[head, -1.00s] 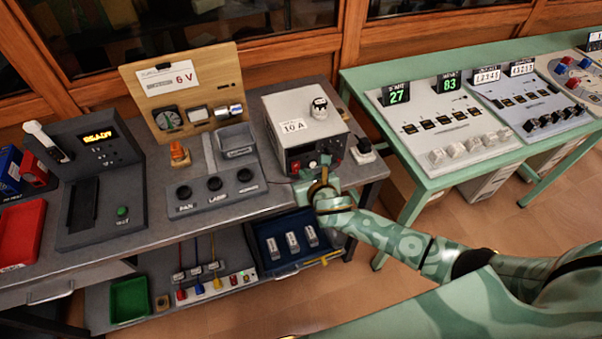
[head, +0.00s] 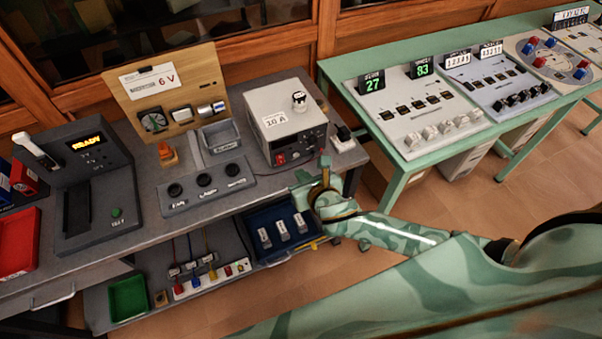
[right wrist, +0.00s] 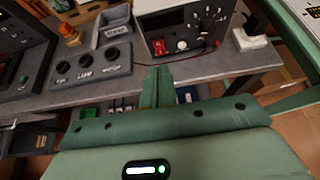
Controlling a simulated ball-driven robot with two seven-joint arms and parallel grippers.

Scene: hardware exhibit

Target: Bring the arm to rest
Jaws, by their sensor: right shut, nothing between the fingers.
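My right arm, in green camouflage, reaches in from the lower right of the head view. Its gripper (head: 306,183) is at the front edge of the grey workbench (head: 285,168), in front of the power supply box. In the right wrist view the gripper (right wrist: 157,75) points at the bench edge, its fingers together with nothing between them. The white-grey power supply box (head: 283,115), labelled 10 A, stands beyond the fingers and also shows in the right wrist view (right wrist: 180,22). My left gripper is not in view.
A panel with three black knobs (head: 205,185) lies left of the gripper. Below is a blue tray (head: 268,258) with grey blocks. A green table (head: 410,175) with counter panels stands to the right. Floor shows between the two. A red tray (head: 18,245) is at far left.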

